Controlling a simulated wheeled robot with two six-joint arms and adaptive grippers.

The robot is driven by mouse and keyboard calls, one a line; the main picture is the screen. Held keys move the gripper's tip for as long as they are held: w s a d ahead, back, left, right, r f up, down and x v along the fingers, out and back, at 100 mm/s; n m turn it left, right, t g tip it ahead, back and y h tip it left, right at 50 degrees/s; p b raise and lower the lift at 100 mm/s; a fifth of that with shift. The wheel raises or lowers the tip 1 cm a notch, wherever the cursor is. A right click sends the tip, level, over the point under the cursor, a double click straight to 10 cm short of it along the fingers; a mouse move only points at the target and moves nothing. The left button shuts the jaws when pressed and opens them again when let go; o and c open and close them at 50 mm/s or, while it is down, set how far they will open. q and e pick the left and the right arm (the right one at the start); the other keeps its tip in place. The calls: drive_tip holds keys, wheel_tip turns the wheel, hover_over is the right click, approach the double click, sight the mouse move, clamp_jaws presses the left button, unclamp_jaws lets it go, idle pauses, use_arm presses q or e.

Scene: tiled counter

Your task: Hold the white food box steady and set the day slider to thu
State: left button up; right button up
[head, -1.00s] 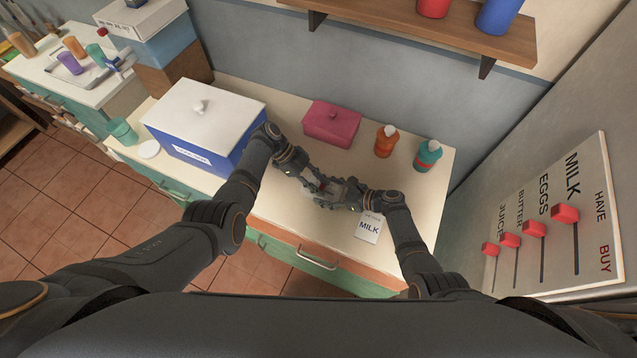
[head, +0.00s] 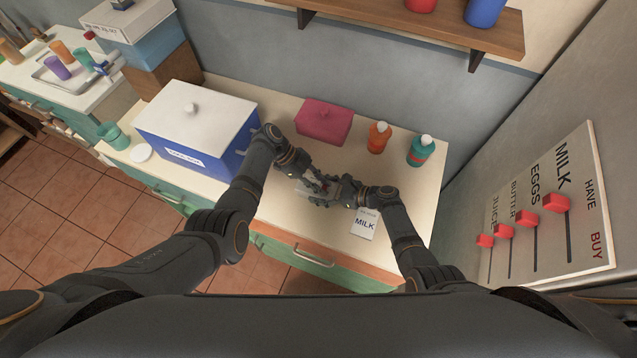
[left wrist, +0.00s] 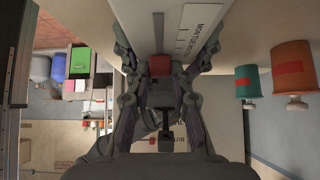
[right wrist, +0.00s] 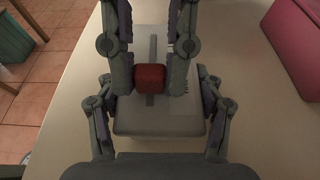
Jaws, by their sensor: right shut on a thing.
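The white food box (right wrist: 160,120) shows in the right wrist view as a pale, flat box with a dark slot and a red slider knob (right wrist: 150,79). My right gripper (right wrist: 152,95) is shut across the box's sides. My left gripper (left wrist: 160,70) comes from the opposite side with its fingers apart, one on each side of the red knob (left wrist: 159,66). I cannot tell whether they touch it. In the head view the grippers mostly hide the box.
A MILK card (head: 364,224) lies beside my right gripper. A blue box with a white lid (head: 195,120), a magenta box (head: 323,121), an orange bottle (head: 378,138) and a teal bottle (head: 420,150) stand on the counter. A slider board (head: 550,215) is at the right.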

use_arm(q)
drive_tip(key=o, duration=0.5)
drive_tip(key=shift+s, duration=0.1)
drive_tip(key=shift+c, duration=0.2)
drive_tip(key=v, duration=1.2)
use_arm(e)
drive_tip(key=o, duration=1.3)
drive_tip(key=shift+w, duration=0.1)
drive_tip(key=shift+o, duration=0.2)
drive_tip(key=shift+d, duration=0.1)
